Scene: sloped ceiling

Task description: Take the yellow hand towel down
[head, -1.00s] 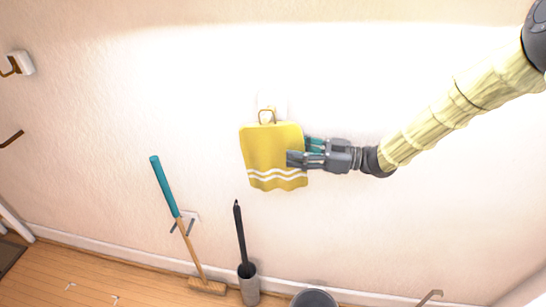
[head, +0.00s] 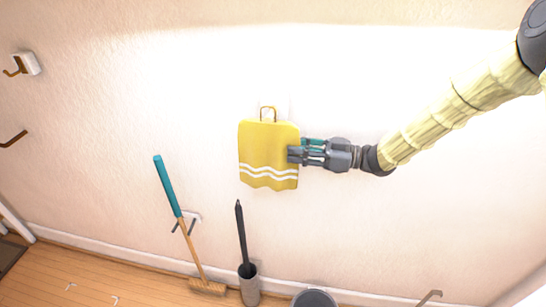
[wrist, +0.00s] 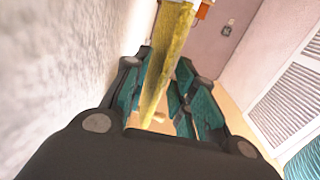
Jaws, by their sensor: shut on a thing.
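My gripper (head: 294,154) comes in from the right and is shut on the towel's right edge. In the wrist view the towel (wrist: 167,60) shows edge-on between the teal finger pads of my gripper (wrist: 165,90). The wall is close on the left there.
A teal-handled broom (head: 168,190) leans at the wall, beside a dark stick in a grey holder (head: 250,285). A dark bin (head: 314,299) stands at the bottom. Another wall hook (head: 22,65) is at upper left. The wall around the towel is clear.

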